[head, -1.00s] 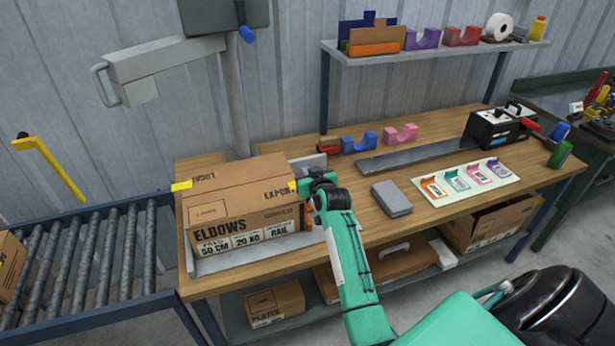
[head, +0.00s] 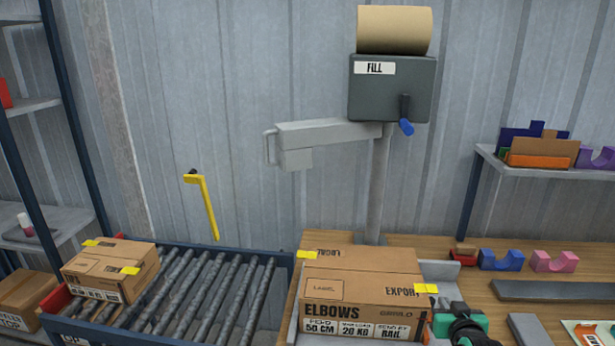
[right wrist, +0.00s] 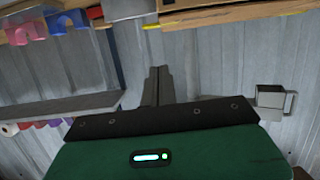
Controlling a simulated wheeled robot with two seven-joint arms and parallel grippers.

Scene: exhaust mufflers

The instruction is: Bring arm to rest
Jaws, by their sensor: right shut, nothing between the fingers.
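My right gripper (head: 446,323) is at the bottom right of the head view, beside the right face of the "ELBOWS" carton (head: 362,290). In the right wrist view its dark fingers (right wrist: 157,86) are together with nothing between them. The carton stands on the workbench, its top closed, with yellow tape at two edges. Only the wrist and a small part of my right arm show in the head view. My left gripper is in neither view.
A roller conveyor (head: 200,295) carries a smaller taped carton (head: 110,268) at left. A post with a grey "FILL" dispenser (head: 392,95) rises behind the bench. Blue (head: 501,261) and pink (head: 553,262) cradles sit at right. A wall shelf (head: 540,172) is above them.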

